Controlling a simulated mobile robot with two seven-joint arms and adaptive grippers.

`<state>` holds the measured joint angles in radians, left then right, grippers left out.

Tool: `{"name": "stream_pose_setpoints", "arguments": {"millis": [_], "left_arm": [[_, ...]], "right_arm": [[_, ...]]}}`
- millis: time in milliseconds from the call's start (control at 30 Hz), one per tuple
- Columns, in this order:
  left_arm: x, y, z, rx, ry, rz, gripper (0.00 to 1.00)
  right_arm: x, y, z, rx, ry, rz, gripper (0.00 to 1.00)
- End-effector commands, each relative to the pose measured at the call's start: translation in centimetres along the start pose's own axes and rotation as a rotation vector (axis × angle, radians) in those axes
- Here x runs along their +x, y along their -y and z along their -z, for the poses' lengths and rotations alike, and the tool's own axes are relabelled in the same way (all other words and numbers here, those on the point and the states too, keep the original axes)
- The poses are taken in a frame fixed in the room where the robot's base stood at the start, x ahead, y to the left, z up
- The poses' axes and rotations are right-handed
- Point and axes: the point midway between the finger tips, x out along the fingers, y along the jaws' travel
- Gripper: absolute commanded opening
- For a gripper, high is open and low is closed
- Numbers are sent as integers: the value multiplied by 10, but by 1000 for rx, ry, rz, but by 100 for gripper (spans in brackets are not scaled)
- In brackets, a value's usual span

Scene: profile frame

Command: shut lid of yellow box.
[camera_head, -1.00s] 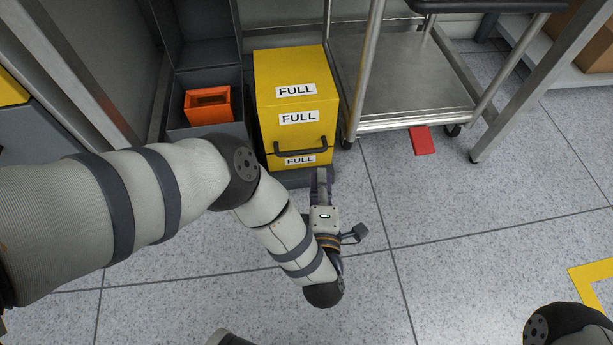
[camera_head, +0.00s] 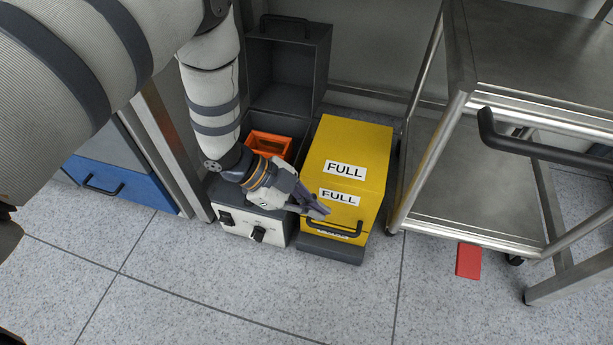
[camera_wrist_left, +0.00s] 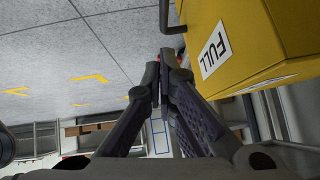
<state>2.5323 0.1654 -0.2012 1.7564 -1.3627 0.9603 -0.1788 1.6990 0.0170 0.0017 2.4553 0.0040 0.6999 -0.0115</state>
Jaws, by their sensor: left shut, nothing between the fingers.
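The yellow box (camera_head: 345,150) stands on the floor in the head view, with FULL labels on its top and front. Its lid looks down, lying level; I cannot tell whether it is fully shut. A dark handle (camera_head: 333,231) is on its front. My left gripper (camera_head: 319,211) is shut and empty, its fingertips at the front of the box, by the handle and the lower-left label. In the left wrist view the shut fingertips (camera_wrist_left: 166,56) are beside the yellow box (camera_wrist_left: 265,45) and near its dark handle (camera_wrist_left: 172,18). Contact cannot be told.
Left of the yellow box is a grey case (camera_head: 288,60) with its lid raised and an orange bin (camera_head: 268,146) in it. A metal cart (camera_head: 460,190) stands at right, a red block (camera_head: 468,261) by it. The floor in front is clear.

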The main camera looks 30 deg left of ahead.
Motion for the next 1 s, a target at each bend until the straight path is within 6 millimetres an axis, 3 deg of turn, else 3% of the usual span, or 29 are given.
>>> {"name": "stream_pose_setpoints", "arguments": {"millis": [100,300,1000], "left_arm": [[30,-1,-4,-1,0,-3,0],[60,0,-18,-3,0,0,0],[79,-3,-36,24,-4,27,0]], "right_arm": [[10,-1,4,-2,26,-2,57],[21,0,13,-7,46,-2,57],[24,2,17,-9,48,-1,57]]}}
